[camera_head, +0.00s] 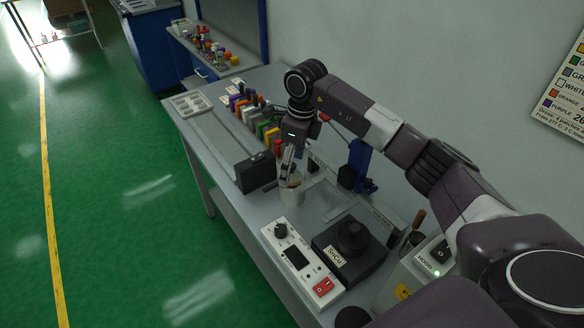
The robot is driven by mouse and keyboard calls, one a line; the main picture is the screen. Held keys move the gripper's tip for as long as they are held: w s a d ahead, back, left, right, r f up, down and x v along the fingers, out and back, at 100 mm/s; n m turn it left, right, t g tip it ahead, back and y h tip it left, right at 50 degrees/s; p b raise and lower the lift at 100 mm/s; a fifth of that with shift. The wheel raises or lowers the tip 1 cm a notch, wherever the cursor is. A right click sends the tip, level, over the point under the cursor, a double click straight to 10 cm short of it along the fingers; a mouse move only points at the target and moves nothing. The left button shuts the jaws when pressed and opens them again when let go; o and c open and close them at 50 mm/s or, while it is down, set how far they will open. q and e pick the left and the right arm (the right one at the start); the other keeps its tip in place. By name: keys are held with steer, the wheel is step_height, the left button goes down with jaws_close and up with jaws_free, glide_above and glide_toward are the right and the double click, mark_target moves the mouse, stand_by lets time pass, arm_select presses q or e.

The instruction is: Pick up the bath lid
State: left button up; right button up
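The bath (328,258) is a dark square unit marked "SnCu" near the front of the bench. A black round piece with a raised top, which looks like the bath lid (352,236), sits on it. My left gripper is not in view.
A white control box (299,262) with a red switch stands left of the bath. A black box (255,172) stands left of the cup. Coloured blocks (262,127) line the bench farther back. My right arm passes above the bench's right side.

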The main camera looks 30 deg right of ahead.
steer(key=shift+s+a, duration=0.1)
steer(key=shift+a, duration=0.05)
steer(key=c, duration=0.9)
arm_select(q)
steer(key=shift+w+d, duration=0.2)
arm_select(e)
steer(key=shift+r, duration=0.1)
steer(key=shift+c, duration=0.7)
